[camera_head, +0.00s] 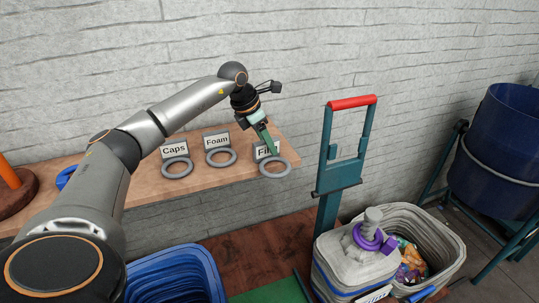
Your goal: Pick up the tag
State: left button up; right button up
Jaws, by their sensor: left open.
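Three grey ring tags with lettered plates lie in a row on the wooden shelf: the "Caps" tag (177,168), the "Foam" tag (221,157) and a tag whose lettering begins "Fi" (275,167). My left gripper (271,147) is open and points down at the plate of the "Fi" tag. Its fingers cover part of that plate and its lettering. I cannot tell whether they touch it. My right gripper is not in view.
A blue crate (208,262) stands below the shelf. A teal trolley with a red handle (351,102) stands right of the shelf. A grey container with a purple ring (370,238) around its neck stands beside a grey bin (447,238). A dark blue drum (503,150) is far right.

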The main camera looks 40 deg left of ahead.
pick_arm(q)
jog(key=shift+c, duration=0.4)
grip_shut()
